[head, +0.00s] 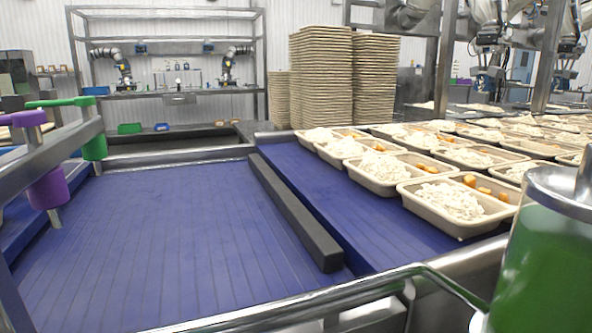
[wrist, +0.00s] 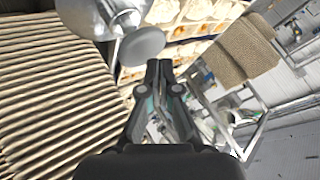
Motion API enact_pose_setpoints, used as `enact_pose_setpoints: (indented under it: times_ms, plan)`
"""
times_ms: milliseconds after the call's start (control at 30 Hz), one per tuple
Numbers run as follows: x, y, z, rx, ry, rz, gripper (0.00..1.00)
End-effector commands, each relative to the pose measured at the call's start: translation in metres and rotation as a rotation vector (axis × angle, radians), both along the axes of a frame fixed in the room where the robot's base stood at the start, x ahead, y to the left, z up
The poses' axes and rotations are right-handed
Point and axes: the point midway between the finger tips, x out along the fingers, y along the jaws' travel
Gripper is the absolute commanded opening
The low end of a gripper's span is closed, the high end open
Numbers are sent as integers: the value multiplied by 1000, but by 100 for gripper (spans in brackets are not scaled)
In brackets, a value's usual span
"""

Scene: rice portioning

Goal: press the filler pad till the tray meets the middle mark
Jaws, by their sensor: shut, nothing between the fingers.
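My gripper (wrist: 158,66) shows only in the wrist view, shut and empty, with its two dark fingertips together. A grey round disc (wrist: 143,44), possibly the filler pad, appears just up and left of the fingertips. I cannot tell the gap between them or whether they touch. A shiny steel part (wrist: 112,14) is behind the disc. In the head view, the nearest beige tray (head: 462,226) holds rice and orange pieces, at the front of a row on the blue belt. I cannot make out a middle mark in either view.
Tall stacks of empty trays (head: 320,78) stand at the back; a stack (wrist: 45,90) fills the wrist view's left. A dark divider bar (head: 290,205) separates an empty blue belt (head: 165,240) from the filled trays. A green container with a steel lid (head: 545,265) stands at front right.

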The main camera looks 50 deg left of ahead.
Motion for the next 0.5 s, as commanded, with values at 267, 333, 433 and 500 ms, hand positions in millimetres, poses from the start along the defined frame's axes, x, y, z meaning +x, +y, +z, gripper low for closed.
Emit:
enact_pose_setpoints:
  times_ms: [267, 333, 433, 500]
  plan:
    - [0, 0, 26, 1, -1, 0, 0]
    - [0, 0, 32, 1, -1, 0, 0]
    - [1, 1, 39, 0, -2, 1, 0]
    - [1, 1, 44, 0, -2, 1, 0]
